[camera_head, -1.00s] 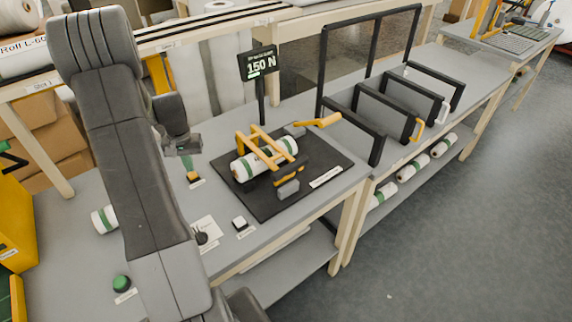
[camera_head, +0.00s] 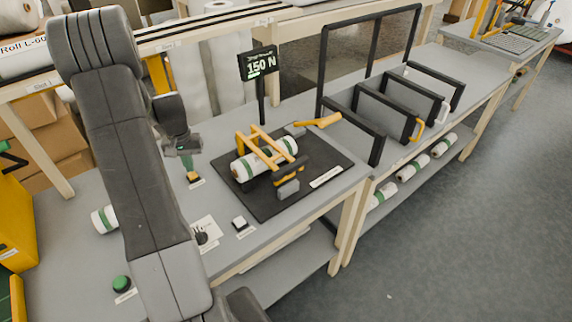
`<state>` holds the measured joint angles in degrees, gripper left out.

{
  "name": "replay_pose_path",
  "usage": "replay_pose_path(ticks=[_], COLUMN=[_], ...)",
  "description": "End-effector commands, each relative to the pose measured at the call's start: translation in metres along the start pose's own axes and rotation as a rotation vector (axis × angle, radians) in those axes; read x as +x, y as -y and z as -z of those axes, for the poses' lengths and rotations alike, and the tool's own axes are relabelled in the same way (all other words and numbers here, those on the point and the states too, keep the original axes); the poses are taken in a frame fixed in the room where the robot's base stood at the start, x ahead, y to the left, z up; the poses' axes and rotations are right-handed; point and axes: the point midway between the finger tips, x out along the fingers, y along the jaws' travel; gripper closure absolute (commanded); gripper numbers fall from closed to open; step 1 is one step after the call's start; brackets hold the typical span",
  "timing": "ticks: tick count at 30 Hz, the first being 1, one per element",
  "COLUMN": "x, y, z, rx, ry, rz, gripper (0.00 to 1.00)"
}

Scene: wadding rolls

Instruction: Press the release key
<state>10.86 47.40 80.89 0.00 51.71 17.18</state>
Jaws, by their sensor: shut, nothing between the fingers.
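My gripper (camera_head: 188,163) is shut and empty, pointing down over the table at the left of the black mat. Right below its tip is a small yellow key on a dark base (camera_head: 194,178); I cannot tell whether they touch. A white square key (camera_head: 240,223) sits at the table's front edge, below the mat. A green round button (camera_head: 121,283) sits at the lower left. The labels are too small to read, so I cannot tell which is the release key. A white roll with green bands (camera_head: 250,166) lies under a yellow frame (camera_head: 262,149) on the mat.
A display reading 150 N (camera_head: 262,63) stands on a post behind the mat (camera_head: 307,190). A black knob (camera_head: 201,238) is on a white plate left of the white key. Another roll (camera_head: 103,219) lies at left, partly behind my arm. Black upright frames (camera_head: 372,110) stand at right.

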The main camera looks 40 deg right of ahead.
Motion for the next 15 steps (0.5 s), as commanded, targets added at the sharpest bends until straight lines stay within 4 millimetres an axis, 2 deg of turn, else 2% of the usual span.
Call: replay_pose_path(ticks=[5, 15], x=[0.001, 0.017], y=[0.0, 0.0], z=[0.0, 0.0], rx=[0.0, 0.0], ry=[0.0, 0.001], rz=[0.0, 0.0], gripper=[1.0, 1.0])
